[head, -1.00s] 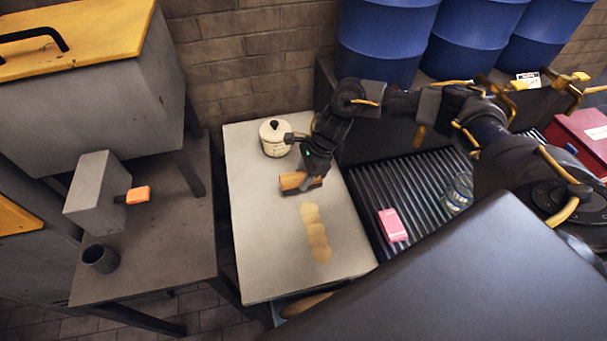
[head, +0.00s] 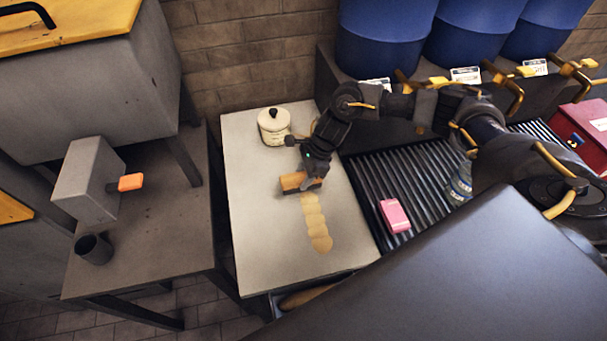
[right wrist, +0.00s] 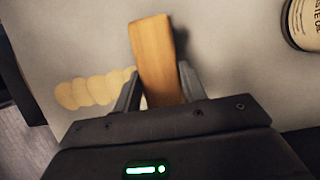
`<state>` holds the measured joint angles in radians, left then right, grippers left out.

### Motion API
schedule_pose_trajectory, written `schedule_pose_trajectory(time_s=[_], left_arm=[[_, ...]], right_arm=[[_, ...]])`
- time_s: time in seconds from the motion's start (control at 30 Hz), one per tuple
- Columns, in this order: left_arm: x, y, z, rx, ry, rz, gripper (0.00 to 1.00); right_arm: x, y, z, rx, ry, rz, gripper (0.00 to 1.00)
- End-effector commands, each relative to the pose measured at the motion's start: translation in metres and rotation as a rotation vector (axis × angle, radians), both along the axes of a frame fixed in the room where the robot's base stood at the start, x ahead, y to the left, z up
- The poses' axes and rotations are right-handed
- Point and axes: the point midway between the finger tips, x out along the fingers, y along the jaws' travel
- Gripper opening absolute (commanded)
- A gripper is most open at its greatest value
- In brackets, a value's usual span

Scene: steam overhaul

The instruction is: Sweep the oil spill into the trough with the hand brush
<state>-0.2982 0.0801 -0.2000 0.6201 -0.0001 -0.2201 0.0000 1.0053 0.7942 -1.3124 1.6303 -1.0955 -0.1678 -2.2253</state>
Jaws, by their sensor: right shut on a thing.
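The hand brush (head: 292,182) shows as a wooden block on the pale table (head: 250,225). My right gripper (head: 310,182) is shut on it, and the right wrist view shows its wood (right wrist: 156,58) between the two fingers. The oil spill (head: 315,222) is a tan streak of overlapping round patches. It runs from the brush toward the table's near edge, and it also shows in the right wrist view (right wrist: 90,91). The brush is at the spill's far end; its bristles are hidden. I cannot identify the trough for certain. My left gripper is not in view.
A cream waste oil can (head: 274,128) stands at the table's far end. A ribbed dark grate (head: 425,185) with a pink block (head: 395,216) and a glass jar (head: 459,187) lies to the right. Blue drums (head: 385,40) stand behind. A grey bench (head: 150,240) is at left.

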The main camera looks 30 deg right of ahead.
Motion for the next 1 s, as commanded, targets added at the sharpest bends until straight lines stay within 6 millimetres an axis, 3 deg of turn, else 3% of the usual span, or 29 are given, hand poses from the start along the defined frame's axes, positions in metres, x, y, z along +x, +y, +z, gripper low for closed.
schedule_pose_trajectory(time_s=[1.0], left_arm=[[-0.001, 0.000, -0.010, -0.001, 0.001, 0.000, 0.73]], right_arm=[[0.000, 0.000, -0.008, 0.001, -0.001, 0.000, 0.23]])
